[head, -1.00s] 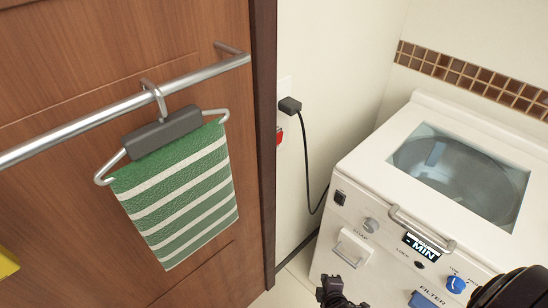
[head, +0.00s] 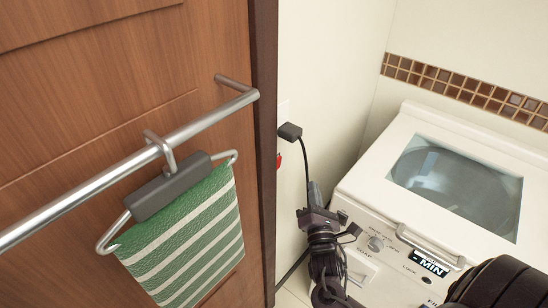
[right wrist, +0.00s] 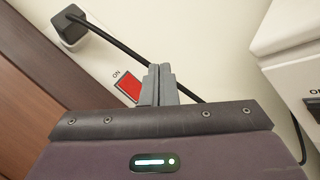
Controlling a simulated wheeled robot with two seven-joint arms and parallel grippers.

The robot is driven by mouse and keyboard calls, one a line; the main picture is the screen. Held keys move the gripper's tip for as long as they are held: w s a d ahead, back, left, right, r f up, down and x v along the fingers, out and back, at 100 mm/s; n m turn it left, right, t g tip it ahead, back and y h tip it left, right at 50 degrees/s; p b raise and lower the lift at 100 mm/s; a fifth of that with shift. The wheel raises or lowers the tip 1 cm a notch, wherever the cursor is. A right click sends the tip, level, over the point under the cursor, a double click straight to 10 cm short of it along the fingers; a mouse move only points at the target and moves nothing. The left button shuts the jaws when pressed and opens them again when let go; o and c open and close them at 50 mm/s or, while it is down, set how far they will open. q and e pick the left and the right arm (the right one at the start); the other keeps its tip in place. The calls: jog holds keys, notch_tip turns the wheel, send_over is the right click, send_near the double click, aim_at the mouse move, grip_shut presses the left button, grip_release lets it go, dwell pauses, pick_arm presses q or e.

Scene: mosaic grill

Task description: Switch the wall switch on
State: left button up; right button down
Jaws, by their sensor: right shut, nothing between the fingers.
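The red wall switch (head: 279,161) is on the cream wall beside the dark door frame, partly hidden by that frame in the head view. In the right wrist view the red switch (right wrist: 128,86) shows an "ON" label at its upper left; its rocker position I cannot tell. My right gripper (head: 314,188) is in front of the wall, below and right of the switch. In the right wrist view its grey fingers (right wrist: 160,72) are shut and empty, just right of the switch; contact cannot be told. My left gripper is not in view.
A black plug (head: 289,131) sits in the wall above the switch, and its cable (right wrist: 118,44) runs behind my fingertips. A white washing machine (head: 375,185) stands at right. At left, a towel (head: 190,240) hangs from a metal bar (head: 90,195) on the wooden door.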

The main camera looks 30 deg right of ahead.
aim_at(277, 164)
jog(key=shift+s+r, duration=0.1)
jog(key=shift+r, duration=0.1)
jog(key=w+a+r+b, duration=0.1)
jog(key=w+a+b, duration=0.1)
jog(key=w, duration=0.6)
jog(key=shift+a+b, duration=0.35)
jog(key=shift+a, duration=0.3)
jog(key=shift+w+r, duration=0.15)
jog(key=shift+w, duration=0.05)
dwell(1.6)
jog(key=shift+w+a, duration=0.2)
jog(key=shift+w, duration=0.05)
